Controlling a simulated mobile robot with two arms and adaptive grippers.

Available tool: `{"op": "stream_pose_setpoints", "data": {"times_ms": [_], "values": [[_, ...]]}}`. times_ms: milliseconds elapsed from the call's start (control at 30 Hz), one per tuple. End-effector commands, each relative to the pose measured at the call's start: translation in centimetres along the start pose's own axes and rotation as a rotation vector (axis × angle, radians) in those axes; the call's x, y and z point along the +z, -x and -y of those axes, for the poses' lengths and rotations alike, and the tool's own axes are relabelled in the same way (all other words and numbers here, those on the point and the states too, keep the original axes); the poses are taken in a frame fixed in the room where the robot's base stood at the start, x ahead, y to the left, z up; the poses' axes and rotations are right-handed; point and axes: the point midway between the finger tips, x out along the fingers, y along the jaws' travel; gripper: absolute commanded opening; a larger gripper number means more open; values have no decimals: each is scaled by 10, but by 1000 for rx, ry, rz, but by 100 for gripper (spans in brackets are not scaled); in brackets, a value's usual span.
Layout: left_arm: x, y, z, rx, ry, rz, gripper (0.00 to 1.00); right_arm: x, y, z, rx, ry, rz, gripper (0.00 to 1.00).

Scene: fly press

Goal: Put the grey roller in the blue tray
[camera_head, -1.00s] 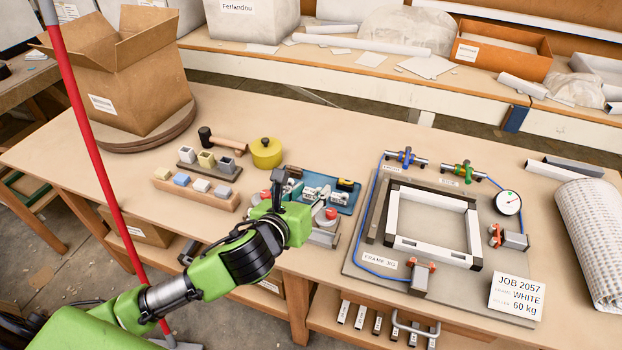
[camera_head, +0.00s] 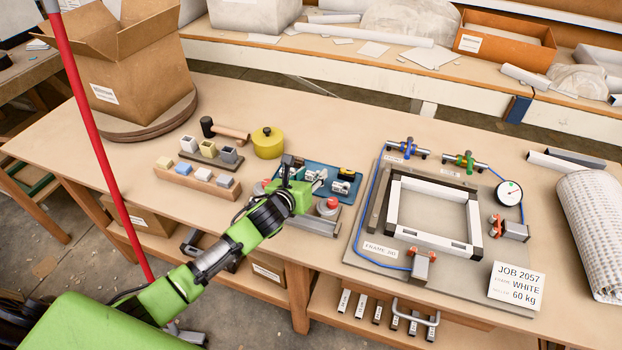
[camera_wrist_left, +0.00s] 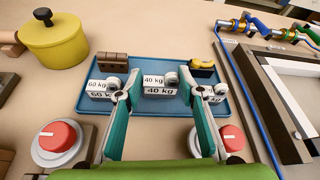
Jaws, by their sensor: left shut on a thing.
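The blue tray (camera_head: 351,205) lies on the bench, partly hidden by my left arm in the head view. In the left wrist view the blue tray (camera_wrist_left: 228,75) holds several grey rollers with white weight labels. My left gripper (camera_wrist_left: 154,78) is over the tray, its green fingers on either side of the grey roller (camera_wrist_left: 158,91) marked 40 kg, and shut on it. I cannot tell whether it touches the tray floor. A roller marked 60 kg (camera_wrist_left: 97,86) is left of it; another at the right is partly hidden by a finger. My right gripper is not in view.
Red-topped buttons (camera_wrist_left: 58,137) stand at the tray's near side. A yellow pot (camera_head: 267,142), a mallet (camera_head: 229,132) and block racks (camera_head: 195,181) are to the left. The frame jig (camera_head: 365,258) with a blue hose is to the right. A brown block (camera_wrist_left: 113,61) is in the tray.

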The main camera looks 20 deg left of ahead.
Motion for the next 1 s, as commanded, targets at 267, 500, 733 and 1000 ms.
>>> {"op": "stream_pose_setpoints", "data": {"times_ms": [267,500,733,1000], "values": [[-13,-5,-3,0,-2,1,14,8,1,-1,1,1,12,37],[-15,-6,-3,0,-2,1,42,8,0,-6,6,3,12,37],[-15,-6,-3,0,-2,1,42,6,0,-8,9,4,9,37],[-13,4,-3,0,-2,1,42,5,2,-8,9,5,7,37]]}}
